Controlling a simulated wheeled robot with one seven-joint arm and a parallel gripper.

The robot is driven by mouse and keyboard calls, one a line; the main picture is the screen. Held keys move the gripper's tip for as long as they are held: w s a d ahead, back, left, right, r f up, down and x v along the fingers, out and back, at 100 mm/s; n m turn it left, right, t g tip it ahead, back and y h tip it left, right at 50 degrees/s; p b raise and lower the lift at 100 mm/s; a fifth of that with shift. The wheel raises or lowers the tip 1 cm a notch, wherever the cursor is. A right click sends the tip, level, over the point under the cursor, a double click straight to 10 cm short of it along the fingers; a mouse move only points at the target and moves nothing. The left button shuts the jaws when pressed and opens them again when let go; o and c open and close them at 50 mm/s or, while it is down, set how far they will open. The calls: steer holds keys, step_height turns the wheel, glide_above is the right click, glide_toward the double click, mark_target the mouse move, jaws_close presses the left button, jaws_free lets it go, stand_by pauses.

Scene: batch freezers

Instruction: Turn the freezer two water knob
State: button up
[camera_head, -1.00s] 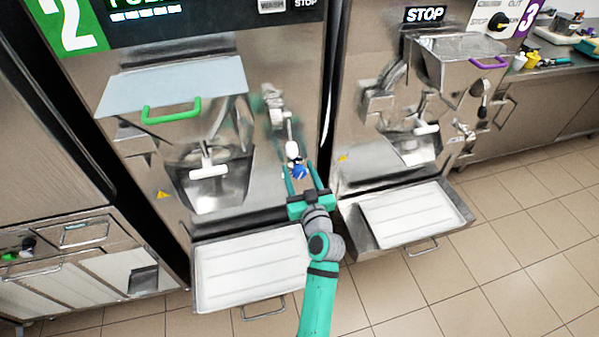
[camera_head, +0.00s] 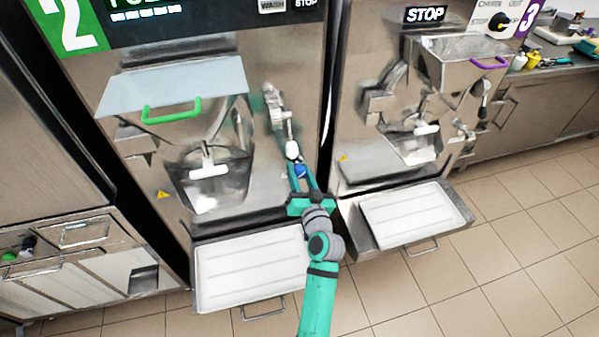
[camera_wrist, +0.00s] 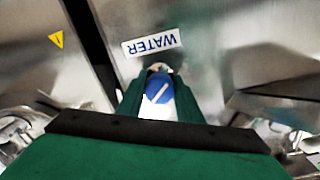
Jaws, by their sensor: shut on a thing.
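Freezer two (camera_head: 230,130), marked with a green "2" sign, stands at the left centre of the head view. Its blue water knob (camera_head: 300,171) is on the front's right side, below a white-tipped metal lever. My gripper (camera_head: 301,175) is shut on the knob, with a finger on each side of it. In the wrist view, the round blue knob (camera_wrist: 160,92) with a white line sits between the green fingers of my gripper (camera_wrist: 158,90). The white line lies slanted. A "WATER" label (camera_wrist: 151,44) appears upside down just above the knob.
Freezer three (camera_head: 400,110) stands to the right, with a white tray (camera_head: 415,215) below. Another white tray (camera_head: 250,268) juts out under freezer two, left of my arm. A white-tipped lever (camera_head: 292,149) is close above my gripper. Open tiled floor lies at the right.

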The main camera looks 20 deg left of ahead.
steer(key=m, duration=0.4)
steer(key=shift+m, duration=2.3)
steer(key=o, duration=1)
steer(key=shift+o, duration=0.2)
steer(key=v, duration=1.1)
